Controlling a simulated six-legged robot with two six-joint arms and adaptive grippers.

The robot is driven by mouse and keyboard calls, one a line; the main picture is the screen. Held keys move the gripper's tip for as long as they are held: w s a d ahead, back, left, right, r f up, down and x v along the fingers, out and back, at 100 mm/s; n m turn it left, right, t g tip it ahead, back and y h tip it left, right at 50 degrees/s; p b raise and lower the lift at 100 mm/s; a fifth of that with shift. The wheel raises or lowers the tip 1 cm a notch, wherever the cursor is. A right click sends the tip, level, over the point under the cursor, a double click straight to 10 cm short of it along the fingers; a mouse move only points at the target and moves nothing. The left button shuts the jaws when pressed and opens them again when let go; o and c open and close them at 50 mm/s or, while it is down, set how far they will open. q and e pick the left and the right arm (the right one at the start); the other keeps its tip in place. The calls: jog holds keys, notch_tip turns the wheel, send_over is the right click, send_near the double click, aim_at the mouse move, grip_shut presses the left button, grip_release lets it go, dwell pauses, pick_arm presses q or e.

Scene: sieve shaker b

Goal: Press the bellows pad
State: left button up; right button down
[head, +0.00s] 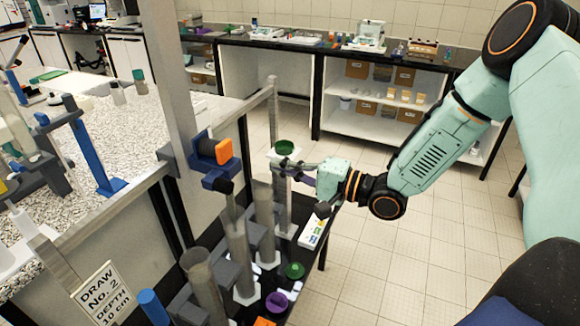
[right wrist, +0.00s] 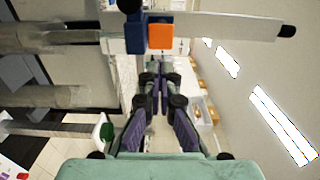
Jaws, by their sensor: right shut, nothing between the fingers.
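An orange pad (head: 223,151) faces right on a blue block clamped to the upright metal post; I take it to be the bellows pad. It also shows in the right wrist view (right wrist: 160,37), just beyond my fingertips. My right gripper (head: 280,167) is shut and empty, to the right of the pad and a little lower in the head view. A gap shows between them there. In the right wrist view the closed fingertips (right wrist: 153,68) point toward the blue block (right wrist: 134,34) and orange pad. My left gripper is not in view.
Clear upright tubes (head: 236,262) stand below the pad. Purple (head: 277,303) and green (head: 294,271) caps lie on the dark bench. A "DRAW No. 2" sign (head: 97,293) is at front left. Open floor lies right.

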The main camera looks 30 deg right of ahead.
jog(key=shift+s+d, duration=0.45)
jog(key=shift+s, duration=0.15)
jog(key=shift+s+r, duration=0.1)
jog(key=shift+s, duration=0.1)
jog(key=shift+w, duration=0.2)
dwell(0.3)
